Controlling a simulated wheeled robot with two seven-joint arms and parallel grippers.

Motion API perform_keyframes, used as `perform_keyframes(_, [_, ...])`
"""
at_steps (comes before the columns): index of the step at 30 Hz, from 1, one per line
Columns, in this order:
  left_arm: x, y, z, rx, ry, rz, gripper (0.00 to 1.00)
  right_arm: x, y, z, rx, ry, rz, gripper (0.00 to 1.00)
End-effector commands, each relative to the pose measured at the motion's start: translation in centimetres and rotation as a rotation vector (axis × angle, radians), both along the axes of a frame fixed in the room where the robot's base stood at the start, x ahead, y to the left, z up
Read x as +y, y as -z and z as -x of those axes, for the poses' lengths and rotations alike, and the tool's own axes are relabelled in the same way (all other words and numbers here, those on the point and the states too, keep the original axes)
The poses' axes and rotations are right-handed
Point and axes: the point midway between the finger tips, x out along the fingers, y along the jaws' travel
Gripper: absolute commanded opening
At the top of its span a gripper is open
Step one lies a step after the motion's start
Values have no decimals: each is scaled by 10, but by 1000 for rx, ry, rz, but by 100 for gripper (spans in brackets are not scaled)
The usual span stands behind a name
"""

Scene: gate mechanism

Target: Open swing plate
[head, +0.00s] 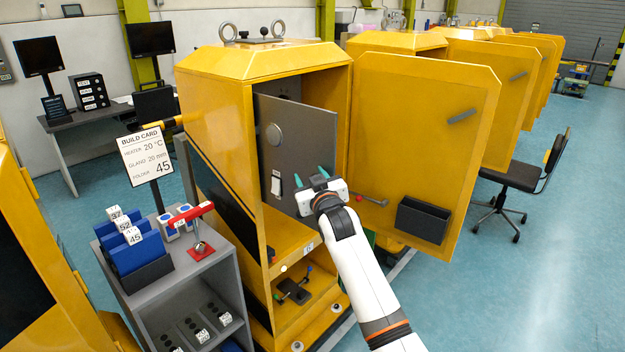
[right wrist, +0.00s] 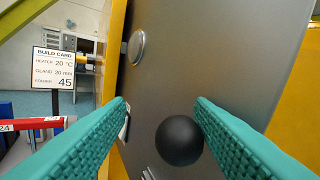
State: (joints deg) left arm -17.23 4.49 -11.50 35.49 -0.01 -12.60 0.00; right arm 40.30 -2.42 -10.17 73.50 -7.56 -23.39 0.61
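The grey swing plate (head: 300,125) stands upright inside the open yellow cabinet (head: 215,105), set at an angle, with dark interior above it. It carries a round grey disc (head: 273,134) and a white switch-like part (head: 276,182). My right gripper (head: 311,176) is in front of the plate's lower part. In the right wrist view its teal fingers (right wrist: 162,105) are apart, with a black ball knob (right wrist: 179,140) showing between them, nearer the right finger. Contact with the knob cannot be told. The plate (right wrist: 215,65) fills much of that view. My left gripper is out of view.
The cabinet's yellow door (head: 425,130) stands wide open at the right, with a black bin (head: 423,220) on it. A grey cart (head: 190,290) with blue folders (head: 135,250) and a red-handled part (head: 190,213) stands at the left, beside the build card (head: 147,155).

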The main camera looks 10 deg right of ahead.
Motion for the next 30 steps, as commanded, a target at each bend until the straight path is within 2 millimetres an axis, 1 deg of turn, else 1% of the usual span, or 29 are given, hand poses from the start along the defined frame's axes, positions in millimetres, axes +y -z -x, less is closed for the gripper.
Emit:
perform_keyframes(1, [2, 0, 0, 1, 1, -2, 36, 0, 4, 0, 8, 1, 0, 48])
perform_keyframes(10, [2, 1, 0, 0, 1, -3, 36, -2, 6, 0, 11, 4, 1, 48])
perform_keyframes(14, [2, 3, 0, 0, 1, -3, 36, -3, 7, 7, 10, 4, 1, 48])
perform_keyframes(17, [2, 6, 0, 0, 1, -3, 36, -5, 8, 19, 9, 5, 1, 48])
perform_keyframes(27, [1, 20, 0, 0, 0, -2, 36, -11, 8, 83, 9, 3, 1, 48])
perform_keyframes(30, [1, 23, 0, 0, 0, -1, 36, -13, 7, 99, 8, 2, 0, 48])
